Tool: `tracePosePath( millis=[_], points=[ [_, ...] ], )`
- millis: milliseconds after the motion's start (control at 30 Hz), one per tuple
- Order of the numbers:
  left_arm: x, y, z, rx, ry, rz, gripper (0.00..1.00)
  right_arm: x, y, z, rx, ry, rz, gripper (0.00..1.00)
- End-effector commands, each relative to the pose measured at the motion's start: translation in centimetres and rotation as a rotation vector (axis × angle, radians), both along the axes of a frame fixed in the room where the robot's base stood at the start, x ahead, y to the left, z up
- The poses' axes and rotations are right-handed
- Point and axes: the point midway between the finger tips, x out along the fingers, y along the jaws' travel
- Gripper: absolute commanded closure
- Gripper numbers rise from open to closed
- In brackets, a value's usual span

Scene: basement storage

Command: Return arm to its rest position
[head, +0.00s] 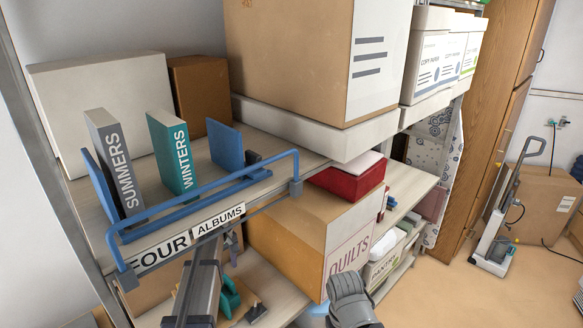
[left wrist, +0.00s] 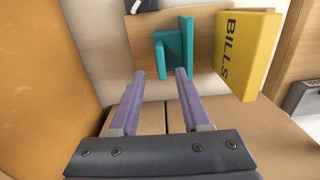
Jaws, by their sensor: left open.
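My left gripper (head: 210,243) is at the front of the shelf unit, just below the upper shelf's blue rail. In the left wrist view its two purple fingers (left wrist: 161,74) stand apart with nothing held between them. A teal bookend-like piece (left wrist: 166,62) is beyond the fingertips, apart from them. It also shows on the lower shelf in the head view (head: 229,297). A yellow binder marked BILLS (left wrist: 245,50) stands to the right of the fingers. My right gripper's fingers are not seen.
Above are the blue rail (head: 195,194), the SUMMERS album (head: 115,165), the WINTERS album (head: 172,152) and a blue bookend (head: 225,146). The QUILTS box (head: 288,247) stands close on the right, with a red box (head: 348,178) on top. Open floor (head: 440,295) lies further right.

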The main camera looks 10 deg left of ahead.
Motion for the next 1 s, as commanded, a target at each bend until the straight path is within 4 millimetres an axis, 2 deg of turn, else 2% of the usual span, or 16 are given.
tracePosePath(
  millis=[167,200,300,400,500,600,700,1000],
  points=[
    [-4.5,-8.2,-0.7,0.015,0.017,-0.273,0.53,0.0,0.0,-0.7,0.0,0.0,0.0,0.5],
    [-6.0,-10.5,-0.8,0.023,0.023,-0.368,0.53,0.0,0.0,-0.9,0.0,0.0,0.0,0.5],
    [-10.1,-15.7,-1.2,0.036,0.039,-0.603,0.53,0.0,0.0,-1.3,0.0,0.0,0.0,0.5],
    [-14.1,-19.6,-1.5,0.051,0.055,-0.817,0.53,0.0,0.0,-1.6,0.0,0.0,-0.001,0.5],
    [-17.4,-22.3,-1.8,0.061,0.067,-0.993,0.53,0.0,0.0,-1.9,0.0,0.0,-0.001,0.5],
    [-19.7,-23.9,-1.9,0.071,0.078,-1.119,0.53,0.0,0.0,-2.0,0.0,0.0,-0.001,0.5],
    [-21.1,-24.7,-2.0,0.076,0.085,-1.195,0.53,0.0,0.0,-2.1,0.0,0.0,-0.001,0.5],
    [-21.5,-25.1,-2.0,0.077,0.088,-1.23,0.53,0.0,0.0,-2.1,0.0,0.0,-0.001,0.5]
  ],
)
